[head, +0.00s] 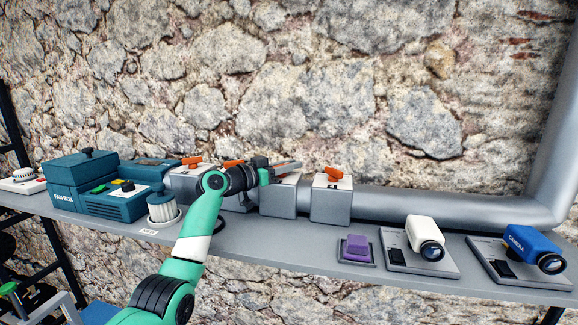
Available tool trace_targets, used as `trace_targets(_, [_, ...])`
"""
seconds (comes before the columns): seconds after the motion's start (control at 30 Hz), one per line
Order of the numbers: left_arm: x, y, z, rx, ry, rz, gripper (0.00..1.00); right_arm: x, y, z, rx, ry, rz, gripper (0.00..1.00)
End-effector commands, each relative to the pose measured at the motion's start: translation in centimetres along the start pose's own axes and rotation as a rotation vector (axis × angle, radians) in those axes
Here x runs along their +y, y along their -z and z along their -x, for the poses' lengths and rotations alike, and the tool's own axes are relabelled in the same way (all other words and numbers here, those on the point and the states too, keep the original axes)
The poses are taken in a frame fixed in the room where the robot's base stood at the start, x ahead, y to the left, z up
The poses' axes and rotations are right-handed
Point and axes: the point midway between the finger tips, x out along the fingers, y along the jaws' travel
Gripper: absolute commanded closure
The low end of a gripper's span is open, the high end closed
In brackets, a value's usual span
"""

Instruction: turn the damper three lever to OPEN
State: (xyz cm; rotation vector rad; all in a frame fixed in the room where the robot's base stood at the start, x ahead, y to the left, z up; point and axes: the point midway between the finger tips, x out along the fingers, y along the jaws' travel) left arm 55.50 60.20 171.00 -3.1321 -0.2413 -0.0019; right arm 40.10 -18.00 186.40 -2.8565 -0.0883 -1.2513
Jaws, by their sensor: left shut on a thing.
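A row of grey damper boxes with orange levers runs along the pipe on the shelf. My left gripper (268,173) is at the top of the third box from the left (279,198), shut on its lever (288,165). Most of that lever is hidden by the fingers, and its position marks are too small to read. The fourth box (331,202) carries a tilted orange lever (334,173). Other orange levers show on the first box (191,160) and behind my wrist (233,162). My right gripper is not in view.
The blue fan box (75,185), a control box (122,203) and a ribbed filter (163,208) stand at the left. A purple block (357,246), a white camera (424,232) and a blue camera (532,243) stand at the right. A stone wall rises behind.

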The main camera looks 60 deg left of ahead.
Motion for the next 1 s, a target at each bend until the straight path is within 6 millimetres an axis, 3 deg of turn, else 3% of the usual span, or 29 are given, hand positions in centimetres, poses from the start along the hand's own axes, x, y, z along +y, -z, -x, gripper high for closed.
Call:
trace_targets(0.43, [0.0, -0.2, 0.0, -0.005, -0.014, 0.000, 1.00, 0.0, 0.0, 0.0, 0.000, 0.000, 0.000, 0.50])
trace_targets(0.47, [0.0, -0.3, -0.1, -0.005, -0.014, 0.000, 0.77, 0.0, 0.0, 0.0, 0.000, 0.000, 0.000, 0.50])
trace_targets(0.63, [0.0, -0.2, 0.0, -0.004, -0.014, 0.000, 0.49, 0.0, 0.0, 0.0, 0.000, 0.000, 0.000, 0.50])
trace_targets(1.0, [1.0, -0.1, -0.5, -0.002, -0.029, 0.000, 0.49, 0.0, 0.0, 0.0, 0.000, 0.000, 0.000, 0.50])
